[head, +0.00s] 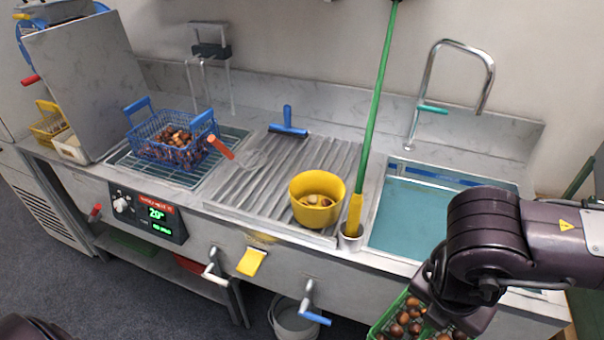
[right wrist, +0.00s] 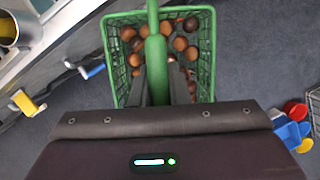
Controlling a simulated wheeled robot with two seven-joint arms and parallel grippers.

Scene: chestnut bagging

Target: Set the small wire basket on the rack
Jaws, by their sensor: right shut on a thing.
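A green wire basket (head: 386,326) holding several chestnuts hangs in front of the counter at the lower right. It also shows in the right wrist view (right wrist: 110,62), below my right gripper (right wrist: 162,88), which is shut on its green handle. A blue wire basket (head: 150,152) with chestnuts stands on a wire rack (head: 180,179) at the left of the counter. My left gripper is out of view; only a dark part of my left arm shows at the bottom left.
A green-handled pole (head: 376,90) stands beside the bowl. A sink (head: 410,220) with a tall tap (head: 430,75) is at right. A bucket (head: 293,325) stands below.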

